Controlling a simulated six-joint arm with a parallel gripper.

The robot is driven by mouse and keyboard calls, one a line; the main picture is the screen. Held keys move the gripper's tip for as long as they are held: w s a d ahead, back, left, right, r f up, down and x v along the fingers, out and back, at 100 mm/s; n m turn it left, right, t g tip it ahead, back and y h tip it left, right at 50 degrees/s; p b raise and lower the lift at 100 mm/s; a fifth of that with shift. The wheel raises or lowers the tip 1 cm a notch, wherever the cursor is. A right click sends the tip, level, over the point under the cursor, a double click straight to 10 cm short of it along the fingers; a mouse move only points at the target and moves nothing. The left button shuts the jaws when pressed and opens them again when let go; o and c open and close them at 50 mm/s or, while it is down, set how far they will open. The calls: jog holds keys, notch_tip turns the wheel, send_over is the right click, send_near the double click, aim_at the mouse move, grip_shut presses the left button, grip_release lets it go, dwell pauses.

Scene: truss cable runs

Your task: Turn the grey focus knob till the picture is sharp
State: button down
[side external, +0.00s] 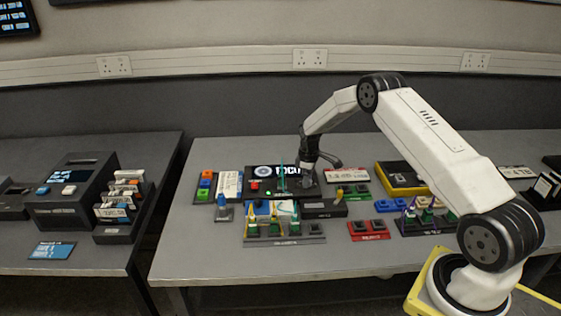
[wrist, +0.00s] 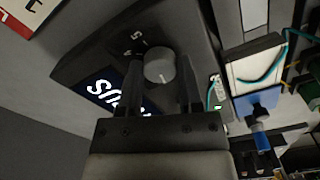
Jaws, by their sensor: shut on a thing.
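The grey focus knob (wrist: 159,67) sits on a dark sloped panel (wrist: 90,65) in the wrist view, with small white marks beside it. My gripper (wrist: 159,78) has one finger on each side of the knob and is shut on it. The knob is hidden there.
Left of the panel stand a strip of coloured blocks (side external: 205,186) and a blue-topped post (side external: 222,207). In front is a board with cables and green blocks (side external: 284,230). A yellow-edged case (side external: 403,178) and red tray (side external: 369,231) lie to the right. The front table edge is clear.

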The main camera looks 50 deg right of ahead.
jog(key=shift+m, duration=0.5)
jog(key=m, duration=0.2)
jog(key=shift+m, duration=0.3)
jog(key=m, duration=0.4)
jog(key=shift+m, duration=0.3)
jog(key=m, duration=0.3)
jog(key=shift+m, duration=2.3)
jog(key=shift+c, duration=1.3)
grip_release()
